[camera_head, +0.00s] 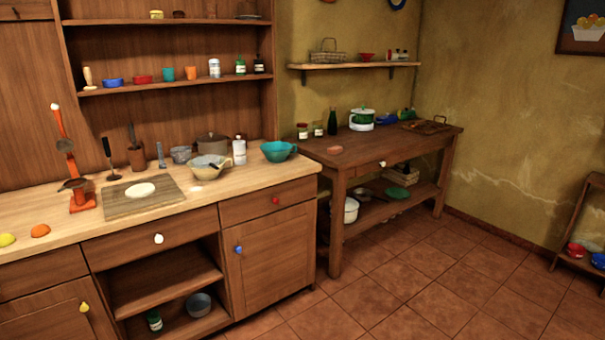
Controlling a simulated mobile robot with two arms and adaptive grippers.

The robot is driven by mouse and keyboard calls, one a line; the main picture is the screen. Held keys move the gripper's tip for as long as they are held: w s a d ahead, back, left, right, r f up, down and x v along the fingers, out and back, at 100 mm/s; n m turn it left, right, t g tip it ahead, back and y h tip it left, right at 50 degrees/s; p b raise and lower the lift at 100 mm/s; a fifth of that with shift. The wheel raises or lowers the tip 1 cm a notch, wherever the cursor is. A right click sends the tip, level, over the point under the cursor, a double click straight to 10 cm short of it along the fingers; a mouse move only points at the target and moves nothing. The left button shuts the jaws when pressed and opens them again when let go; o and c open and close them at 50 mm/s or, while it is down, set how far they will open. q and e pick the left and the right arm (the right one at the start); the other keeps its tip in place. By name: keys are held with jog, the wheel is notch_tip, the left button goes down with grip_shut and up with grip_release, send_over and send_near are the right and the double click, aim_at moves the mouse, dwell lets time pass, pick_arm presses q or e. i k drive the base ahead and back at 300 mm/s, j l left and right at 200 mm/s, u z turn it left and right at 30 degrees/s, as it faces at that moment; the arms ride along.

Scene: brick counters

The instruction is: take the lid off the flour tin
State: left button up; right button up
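I cannot tell for sure which container is the flour tin. A white and green lidded container (361,120) stands upright at the back of the wooden side table, its lid on. A grey-brown lidded pot (212,144) stands at the back of the long counter, partly hidden by the bowl in front of it. Neither of my grippers is in view.
The counter (262,184) holds a board (118,204) with pale dough, a cream bowl (205,172), a white bottle (239,150) and a teal bowl (278,151). The side table (370,147) has free room in front. The tiled floor (400,275) is clear.

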aim_at(239, 142)
jog(key=i, duration=2.4)
jog(key=u, duration=0.05)
